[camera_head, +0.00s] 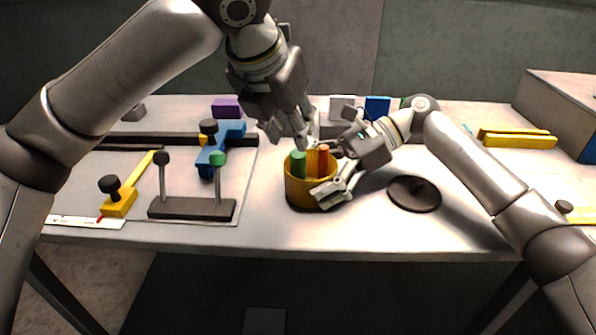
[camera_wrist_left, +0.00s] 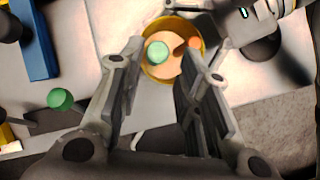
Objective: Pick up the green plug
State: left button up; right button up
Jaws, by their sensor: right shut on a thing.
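The green plug (camera_head: 298,165) stands in the yellow cup (camera_head: 297,193), at its left side, with its top above the rim. In the left wrist view the round green plug top (camera_wrist_left: 157,52) shows between the fingers, inside the yellow rim (camera_wrist_left: 152,72). An orange plug (camera_head: 323,153) stands beside it in the cup. My left gripper (camera_head: 296,138) is open and empty, pointing down just above the cup; its fingers are apart in the left wrist view (camera_wrist_left: 164,58). My right gripper (camera_head: 332,172) is shut on the yellow cup's right side.
A dark stand (camera_head: 190,208) with upright pins, one green-topped, is left of the cup. A dark disc (camera_head: 414,193) lies right of the cup. The table's front edge is clear.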

aim_at(298, 153)
pick_arm(q)
jog(key=shift+s+x, duration=0.15)
jog(key=shift+x, duration=1.35)
jog(key=shift+s+x, duration=0.15)
jog(key=shift+x, duration=1.3)
jog(key=shift+a+f, duration=0.15)
jog(key=shift+a, duration=0.05)
grip_shut()
